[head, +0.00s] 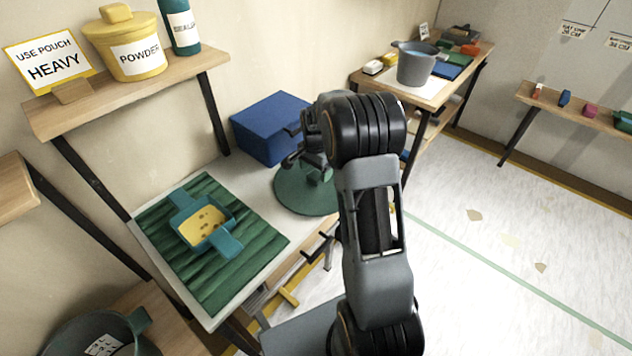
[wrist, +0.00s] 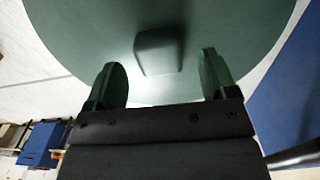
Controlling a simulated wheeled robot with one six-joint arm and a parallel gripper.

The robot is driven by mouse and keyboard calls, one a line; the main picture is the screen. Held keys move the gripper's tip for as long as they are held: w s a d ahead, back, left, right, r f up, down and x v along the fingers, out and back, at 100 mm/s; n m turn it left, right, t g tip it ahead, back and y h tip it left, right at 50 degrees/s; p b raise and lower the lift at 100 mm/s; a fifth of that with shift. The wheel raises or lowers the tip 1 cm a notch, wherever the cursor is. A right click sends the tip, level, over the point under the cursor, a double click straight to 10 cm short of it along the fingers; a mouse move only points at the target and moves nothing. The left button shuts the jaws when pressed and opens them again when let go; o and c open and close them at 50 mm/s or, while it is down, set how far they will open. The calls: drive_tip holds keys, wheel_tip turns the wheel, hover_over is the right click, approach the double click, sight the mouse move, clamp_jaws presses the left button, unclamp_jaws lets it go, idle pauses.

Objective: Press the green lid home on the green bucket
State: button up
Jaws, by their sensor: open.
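The green lid (head: 290,195) is a round dark green disc on the white-topped bench in the head view, partly hidden by my arm. In the wrist view the lid (wrist: 85,35) fills the top, with a block-like handle (wrist: 158,50) at its middle. My gripper (wrist: 163,72) is open over the lid. Its two fingers are to the left and right of the handle, with a gap on each side. No green bucket wall shows under the lid, so I cannot tell whether it sits on the bucket. A dark green bucket-like vessel (head: 142,318) with a label is at the lower left, cut by the frame.
A blue box (head: 270,125) stands behind the lid and shows at the right of the wrist view. A green ribbed mat (head: 245,265) with a teal-handled yellow tray (head: 207,222) lies to the left. A shelf above holds a yellow powder pot (head: 128,45). Open floor lies to the right.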

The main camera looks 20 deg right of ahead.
drive_tip(key=shift+f, duration=1.3)
drive_tip(key=c, duration=1)
